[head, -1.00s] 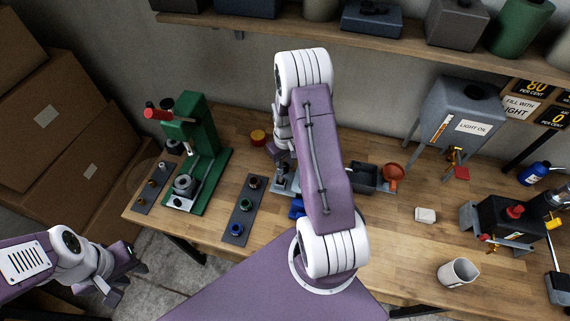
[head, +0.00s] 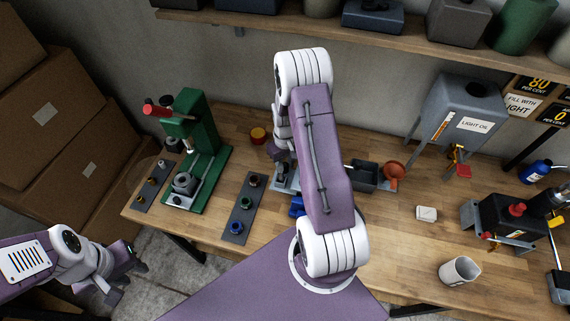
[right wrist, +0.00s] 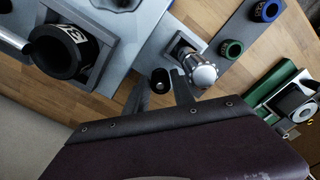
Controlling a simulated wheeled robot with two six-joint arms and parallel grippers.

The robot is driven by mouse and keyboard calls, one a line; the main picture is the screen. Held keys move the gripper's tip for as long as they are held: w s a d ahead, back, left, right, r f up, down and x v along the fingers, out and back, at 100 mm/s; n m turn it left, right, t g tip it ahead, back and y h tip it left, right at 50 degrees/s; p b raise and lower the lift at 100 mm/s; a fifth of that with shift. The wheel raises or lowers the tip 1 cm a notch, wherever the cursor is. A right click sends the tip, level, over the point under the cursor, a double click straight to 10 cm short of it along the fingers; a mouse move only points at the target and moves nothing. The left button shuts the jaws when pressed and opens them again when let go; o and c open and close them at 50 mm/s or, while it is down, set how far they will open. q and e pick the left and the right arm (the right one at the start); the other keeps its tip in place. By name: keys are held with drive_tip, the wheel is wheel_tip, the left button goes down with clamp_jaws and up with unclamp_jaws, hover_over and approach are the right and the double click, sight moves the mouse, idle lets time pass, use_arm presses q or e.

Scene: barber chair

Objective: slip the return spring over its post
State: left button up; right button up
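My right arm reaches over the workbench (head: 400,260) in the head view and hides its own gripper there. In the right wrist view my right gripper (right wrist: 160,98) has its two dark fingers spread apart. A small black part with a hollow top (right wrist: 159,80) shows between and just beyond the fingertips; I cannot tell whether they touch it. A bright silver upright part (right wrist: 200,72) stands on a grey plate beside the right finger. I cannot tell for certain which of these is the return spring or its post. My left gripper (head: 124,274) is open and empty, low at the left, off the bench.
A green press (head: 190,140) stands at the left of the bench. A dark strip with coloured rings (head: 242,210) lies right of it. In the right wrist view a black round cup (right wrist: 68,50) stands left of the gripper. Clear bench lies around the white mug (head: 459,271).

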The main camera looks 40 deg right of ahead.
drive_tip(key=shift+o, duration=1.3)
drive_tip(key=shift+d, duration=0.1)
wheel_tip(320, 180, up, 9)
drive_tip(key=p, duration=0.7)
drive_tip(key=shift+r, duration=0.1)
